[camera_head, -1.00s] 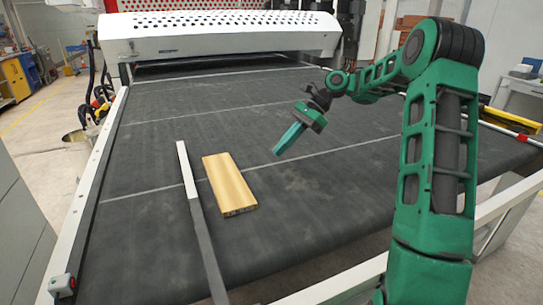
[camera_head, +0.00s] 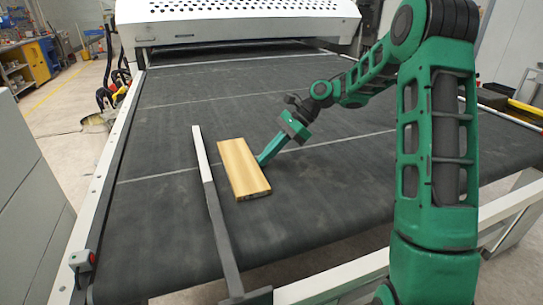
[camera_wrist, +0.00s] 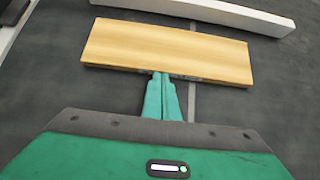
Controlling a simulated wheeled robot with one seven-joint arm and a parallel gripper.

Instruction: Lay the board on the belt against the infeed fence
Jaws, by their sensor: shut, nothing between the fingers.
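The board (camera_head: 243,168) is a light wooden plank lying flat on the dark belt (camera_head: 330,180). The infeed fence (camera_head: 210,185) is a narrow bar, white at its far part and grey nearer, just left of the board. A narrow strip of belt shows between board and fence. My gripper (camera_head: 261,161) is shut and empty, its tips low at the board's right long edge. In the wrist view the closed fingers (camera_wrist: 161,76) meet the near long edge of the board (camera_wrist: 165,50), and the white fence (camera_wrist: 215,12) lies beyond it, slightly angled to it.
The white perforated machine housing (camera_head: 240,20) spans the far end of the belt. The belt right of my gripper is clear.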

